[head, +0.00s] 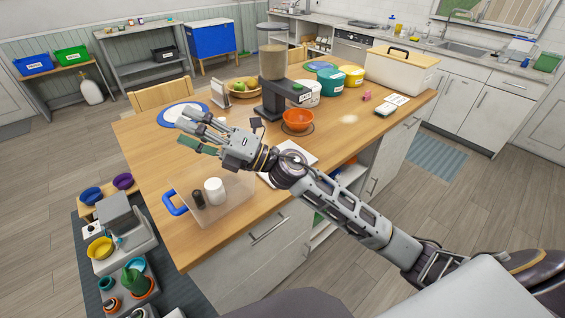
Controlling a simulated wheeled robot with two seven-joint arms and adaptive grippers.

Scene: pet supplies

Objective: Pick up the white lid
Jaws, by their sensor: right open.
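A round flat white piece, which looks like the white lid (174,113), lies on a blue round rim or mat at the far left of the wooden table (225,172). My right gripper (184,126) reaches over the table from the right. Its fingers are spread and empty, and they overlap the near right side of the white piece in the picture. I cannot tell how high above it they are. My left gripper is not in view.
A clear tray with a blue handle (174,203) holds a white cup (214,191) and a dark jar at the near left. A dispenser (272,65), an orange bowl (298,119), a fruit basket (243,88) and a large cream bin (400,76) stand farther back.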

